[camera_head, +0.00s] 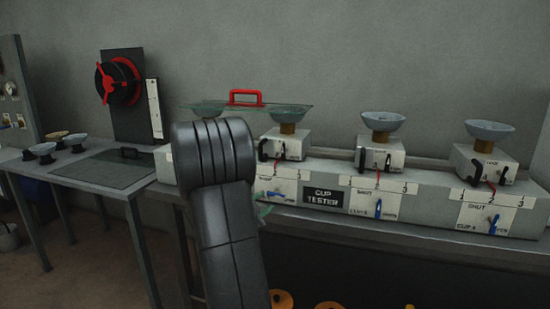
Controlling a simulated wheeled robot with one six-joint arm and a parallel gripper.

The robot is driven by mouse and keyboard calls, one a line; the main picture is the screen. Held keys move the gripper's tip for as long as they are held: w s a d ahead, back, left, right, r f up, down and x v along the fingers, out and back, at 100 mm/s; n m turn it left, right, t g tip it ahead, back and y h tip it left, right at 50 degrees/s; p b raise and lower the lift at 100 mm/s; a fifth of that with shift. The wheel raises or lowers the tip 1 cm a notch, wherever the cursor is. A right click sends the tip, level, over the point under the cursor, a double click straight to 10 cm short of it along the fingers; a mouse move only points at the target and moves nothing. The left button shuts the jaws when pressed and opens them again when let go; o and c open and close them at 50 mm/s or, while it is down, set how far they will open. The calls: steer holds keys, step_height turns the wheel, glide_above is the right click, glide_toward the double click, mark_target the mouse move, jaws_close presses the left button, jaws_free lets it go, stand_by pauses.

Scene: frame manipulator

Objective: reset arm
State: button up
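My arm (225,210) rises from the bottom edge in the middle of the head camera view, with a rounded dark grey joint at its top. It stands in front of the cup tester bench and hides part of its left end. No gripper fingers can be clearly made out. The far part of my arm is hidden behind the near link, so I cannot tell whether anything is held.
The cup tester (420,206) with several grey cups fills the bench on the right. A glass panel with a red handle (245,97) lies above its left end. Left are a table (92,181) with small cups and a red-handled wheel (118,80). Orange objects (281,299) show below.

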steer(key=v, duration=0.7)
steer(key=shift+s+a, duration=0.1)
steer(key=shift+a+r, duration=0.1)
steer(key=shift+r, duration=0.05)
